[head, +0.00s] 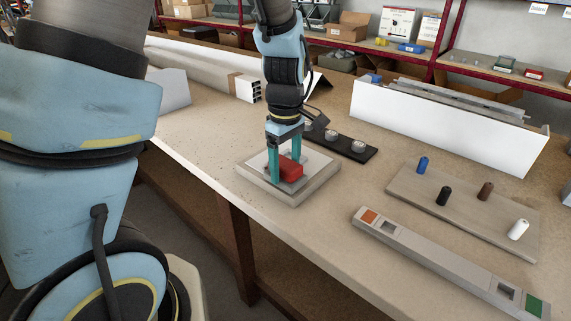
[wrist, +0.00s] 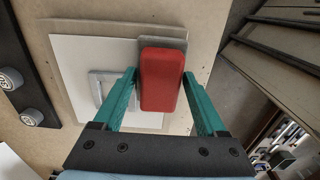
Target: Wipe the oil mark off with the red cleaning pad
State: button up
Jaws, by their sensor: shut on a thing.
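The red cleaning pad (head: 290,171) is between the teal fingers of my gripper (head: 285,165), low over a pale square plate (head: 288,196) near the bench's front edge. In the wrist view my gripper (wrist: 160,78) is shut on the red pad (wrist: 161,65), with one finger along each long side. A grey edge (wrist: 174,43) shows beneath the pad's far end. I cannot tell whether the pad touches the plate. A grey bar-shaped piece (wrist: 101,88) lies on the white plate surface (wrist: 75,70) left of the pad. I cannot make out the oil mark; the pad and fingers hide part of the plate.
A black strip with several round knobs (head: 358,147) lies just behind the plate. To the right are a board with coloured pegs (head: 440,208) and a long grey bar with coloured ends (head: 440,262). A long white box (head: 440,124) stands behind. Bare bench lies left of the plate.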

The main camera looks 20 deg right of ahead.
jog(key=shift+w+a+r+p, duration=0.15)
jog(key=shift+w+a, duration=0.15)
jog(key=shift+w, duration=0.2)
jog(key=shift+w+a+f+p, duration=0.15)
jog(key=shift+w+a, duration=0.1)
jog(key=shift+w, duration=0.25)
jog(key=shift+w+a+r, duration=0.1)
jog(key=shift+w+a, duration=0.1)
jog(key=shift+w, duration=0.1)
jog(key=shift+w+a+f, duration=0.1)
jog(key=shift+w+a, duration=0.25)
jog(key=shift+w, duration=0.3)
jog(key=shift+w+a+f, duration=0.1)
jog(key=shift+w+a, duration=0.25)
jog(key=shift+w, duration=0.3)
jog(key=shift+a, duration=0.1)
jog(key=shift+w+a+r+p, duration=0.1)
jog(key=shift+w+a+p, duration=0.2)
jog(key=shift+w, duration=0.4)
jog(key=shift+w+a+p, duration=0.1)
jog(key=shift+w+a, duration=0.25)
jog(key=shift+w, duration=0.3)
